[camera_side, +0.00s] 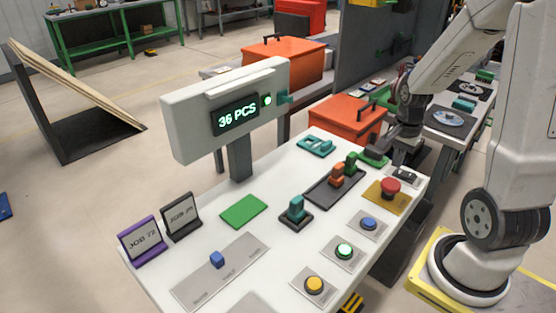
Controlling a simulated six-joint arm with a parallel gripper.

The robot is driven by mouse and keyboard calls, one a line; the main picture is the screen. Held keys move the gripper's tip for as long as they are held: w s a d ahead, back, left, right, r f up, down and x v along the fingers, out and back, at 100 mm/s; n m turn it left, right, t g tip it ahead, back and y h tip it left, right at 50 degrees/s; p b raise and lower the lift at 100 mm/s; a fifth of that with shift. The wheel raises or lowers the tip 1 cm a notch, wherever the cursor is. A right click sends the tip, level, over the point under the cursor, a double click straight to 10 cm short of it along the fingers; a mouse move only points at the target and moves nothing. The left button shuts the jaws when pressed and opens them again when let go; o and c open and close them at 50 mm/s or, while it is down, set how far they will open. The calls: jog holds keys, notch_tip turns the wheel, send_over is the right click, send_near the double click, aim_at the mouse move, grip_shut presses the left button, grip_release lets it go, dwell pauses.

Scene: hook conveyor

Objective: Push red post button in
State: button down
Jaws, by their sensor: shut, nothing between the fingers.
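The red button (390,186) is a round mushroom head on a yellow plate (376,195), at the right edge of the white table. My gripper (398,152) is dark and shut, with nothing held. It is above and behind the red button in the picture, apart from it, near the table's far right corner. Its fingertips are small and hard to make out against dark parts behind. I cannot tell from this view how far the button head is pressed.
Blue (368,223), lit green (344,251) and yellow (314,285) buttons line the table's near right edge. A dark tray (322,193) with orange and green pieces lies left of the red button. A display (236,115) reads 36 PCS. Orange toolboxes (343,121) stand behind.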

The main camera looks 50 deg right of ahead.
aim_at(392, 184)
jog(key=shift+f, duration=2.7)
jog(key=shift+f, duration=0.55)
jog(key=shift+s+a+f, duration=0.15)
jog(key=shift+f, duration=0.6)
jog(key=shift+r, duration=1.05)
notch_tip(392, 184, up, 13)
jog(key=shift+f, duration=0.1)
